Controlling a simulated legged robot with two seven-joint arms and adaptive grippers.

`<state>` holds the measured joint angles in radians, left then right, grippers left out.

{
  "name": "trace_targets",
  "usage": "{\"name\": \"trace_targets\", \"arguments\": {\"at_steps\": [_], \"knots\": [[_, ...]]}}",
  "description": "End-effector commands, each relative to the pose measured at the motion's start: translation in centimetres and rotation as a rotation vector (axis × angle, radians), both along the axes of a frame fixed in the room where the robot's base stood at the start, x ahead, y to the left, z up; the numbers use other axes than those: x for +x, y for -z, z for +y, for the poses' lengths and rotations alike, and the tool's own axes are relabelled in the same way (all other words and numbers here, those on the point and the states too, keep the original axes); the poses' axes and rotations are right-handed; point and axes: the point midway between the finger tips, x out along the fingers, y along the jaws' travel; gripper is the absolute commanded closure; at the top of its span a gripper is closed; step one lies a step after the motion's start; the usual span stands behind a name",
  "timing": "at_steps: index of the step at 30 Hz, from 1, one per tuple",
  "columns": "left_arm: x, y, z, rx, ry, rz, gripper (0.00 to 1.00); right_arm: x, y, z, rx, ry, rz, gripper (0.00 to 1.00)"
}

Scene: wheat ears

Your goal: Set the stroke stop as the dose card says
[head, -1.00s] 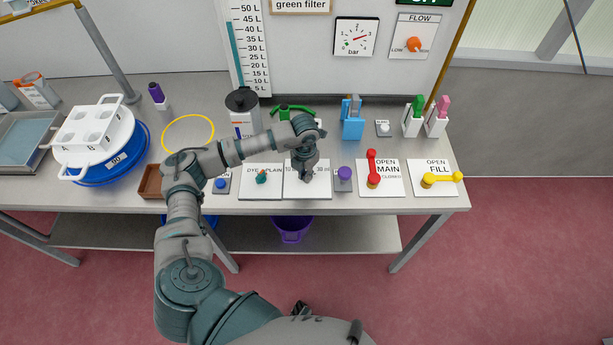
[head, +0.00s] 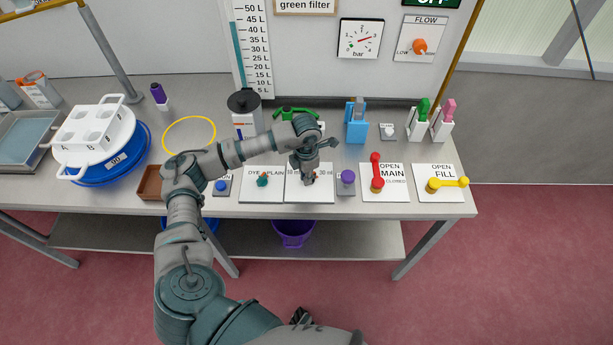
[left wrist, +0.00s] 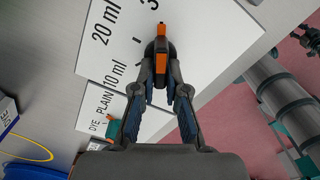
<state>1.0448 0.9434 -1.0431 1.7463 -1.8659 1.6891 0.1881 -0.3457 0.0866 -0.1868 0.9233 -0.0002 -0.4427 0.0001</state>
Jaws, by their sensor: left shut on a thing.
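The stroke stop plate (head: 322,194) is a white card on the bench front, marked 10 ml and 30 ml at its ends. In the left wrist view the plate (left wrist: 205,25) shows 10 ml, 20 ml and a cut-off label starting with 3. Its dark knob (left wrist: 151,50) carries an orange bar (left wrist: 160,38) pointing to the picture's top, to the right of the 20 ml label. My left gripper (left wrist: 160,82) is shut on the knob; in the head view the hand (head: 308,178) hides most of it. I cannot make out a dose card. My right gripper is not in view.
Left of the plate is the DYE/PLAIN card (head: 255,190) with a teal knob. To its right stand a purple knob (head: 347,177), the red MAIN handle (head: 376,172) and the yellow FILL handle (head: 448,184). A black-lidded bottle (head: 245,115) and a blue holder (head: 356,126) stand behind.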

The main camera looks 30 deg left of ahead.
Motion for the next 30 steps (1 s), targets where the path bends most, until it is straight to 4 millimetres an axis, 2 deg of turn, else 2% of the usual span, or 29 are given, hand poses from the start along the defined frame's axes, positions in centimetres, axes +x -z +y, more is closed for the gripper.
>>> {"name": "trace_targets", "arguments": {"at_steps": [6,7,9,10,18,21,26,30], "knots": [[0.2,-0.3,0.2,0.003,-0.003,-0.009,1.0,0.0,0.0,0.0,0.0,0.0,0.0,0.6],[0.2,-0.3,0.2,0.003,-0.003,-0.009,0.85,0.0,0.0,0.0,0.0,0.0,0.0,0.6],[0.2,-0.3,0.2,0.002,-0.003,-0.008,0.68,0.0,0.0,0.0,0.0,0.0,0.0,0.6],[0.2,-0.3,0.2,0.003,-0.003,-0.007,0.62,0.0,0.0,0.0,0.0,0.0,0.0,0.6],[0.1,-0.1,0.1,0.001,-0.002,-0.004,0.62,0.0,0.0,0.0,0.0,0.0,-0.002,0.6],[0.1,-0.7,0.0,0.001,-0.002,-0.005,0.62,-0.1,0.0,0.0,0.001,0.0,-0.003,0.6],[0.2,-3.4,0.1,0.001,-0.002,-0.006,0.62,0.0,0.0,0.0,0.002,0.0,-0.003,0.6],[0.2,-6.6,0.1,0.001,-0.002,-0.008,0.62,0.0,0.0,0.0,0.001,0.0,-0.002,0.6]]}}
